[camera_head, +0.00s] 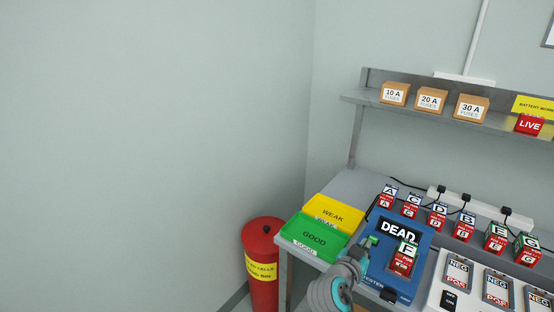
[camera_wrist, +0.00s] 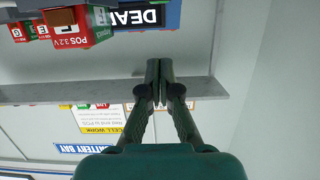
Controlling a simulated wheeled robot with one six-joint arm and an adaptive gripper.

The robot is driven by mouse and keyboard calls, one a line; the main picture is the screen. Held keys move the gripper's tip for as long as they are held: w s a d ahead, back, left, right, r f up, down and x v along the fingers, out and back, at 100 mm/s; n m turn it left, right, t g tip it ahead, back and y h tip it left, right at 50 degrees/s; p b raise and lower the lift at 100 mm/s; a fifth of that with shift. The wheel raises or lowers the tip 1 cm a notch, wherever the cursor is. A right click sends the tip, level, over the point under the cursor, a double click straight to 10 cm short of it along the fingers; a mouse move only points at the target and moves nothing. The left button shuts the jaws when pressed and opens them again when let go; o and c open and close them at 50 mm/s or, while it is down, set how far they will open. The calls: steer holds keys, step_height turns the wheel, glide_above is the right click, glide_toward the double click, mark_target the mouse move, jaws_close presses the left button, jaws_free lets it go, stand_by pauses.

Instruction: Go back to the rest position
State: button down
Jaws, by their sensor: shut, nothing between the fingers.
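My gripper (camera_wrist: 160,68) is shut and empty in the wrist view, its two fingers pressed together. In the head view my gripper (camera_head: 371,241) is partly hidden by my own arm and lies low over the bench, left of the blue tester (camera_head: 387,284) with the DEAD display (camera_head: 398,233). In the wrist view, which is upside down, a red POS 3.2 V cell (camera_wrist: 78,28) and the DEAD display (camera_wrist: 140,17) show behind the fingers.
Green GOOD (camera_head: 314,237) and yellow WEAK (camera_head: 333,215) trays lie on the bench's left end. A red bin (camera_head: 264,266) stands beside it. Several cells line the back, with cables. Above is a shelf (camera_head: 370,98) with fuse boxes. The room's left is clear.

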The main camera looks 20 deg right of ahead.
steer(key=s+a+f+n+t+y, duration=0.2)
steer(key=s+a+f+n+y, duration=0.3)
steer(key=s+f, duration=0.4)
steer(key=s+a+f+n+t+y, duration=0.25)
steer(key=s+a+f, duration=0.4)
steer(key=s, duration=0.45)
steer(key=s+a+r+n+y, duration=0.1)
steer(key=s+a+r, duration=0.1)
steer(key=s, duration=0.6)
steer(key=s+a+r+n+y, duration=0.1)
steer(key=s+a+r+y, duration=0.1)
steer(key=s+r, duration=0.3)
steer(key=s+a+r+n+y, duration=0.1)
steer(key=s+a+r, duration=0.2)
steer(key=s, duration=0.8)
steer(key=shift+s+r+t+y, duration=0.15)
steer(key=shift+s+t+y, duration=0.2)
steer(key=shift+t, duration=0.1)
steer(key=shift+a, duration=0.1)
stand_by(2.0)
